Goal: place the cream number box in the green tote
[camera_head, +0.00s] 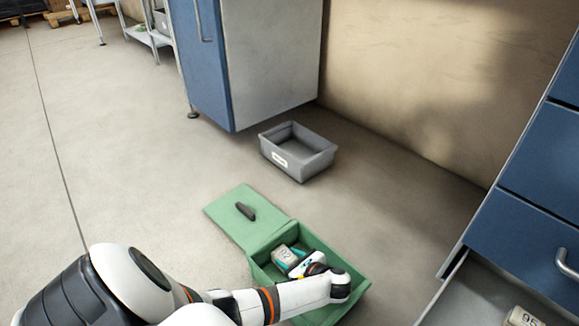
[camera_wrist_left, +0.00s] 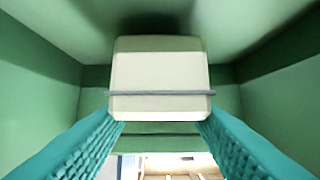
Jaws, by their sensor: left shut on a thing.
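The cream number box (camera_head: 284,255) is inside the green tote (camera_head: 345,270), in its left part, with a number on its upward face that is hard to read. My left gripper (camera_head: 293,261) reaches down into the tote and is shut on this box. In the left wrist view the cream box (camera_wrist_left: 160,75), with a thin grey band across it, sits between the teal fingers (camera_wrist_left: 160,135), with green walls around it. I cannot tell whether the box touches the tote floor. My right gripper is not in view.
The tote's green lid (camera_head: 225,222) with a dark handle lies beside it. A grey bin (camera_head: 299,168) stands on the floor behind. An open drawer (camera_head: 470,290) at the lower right holds another cream box (camera_head: 522,317). A blue cabinet (camera_head: 208,70) stands at the back.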

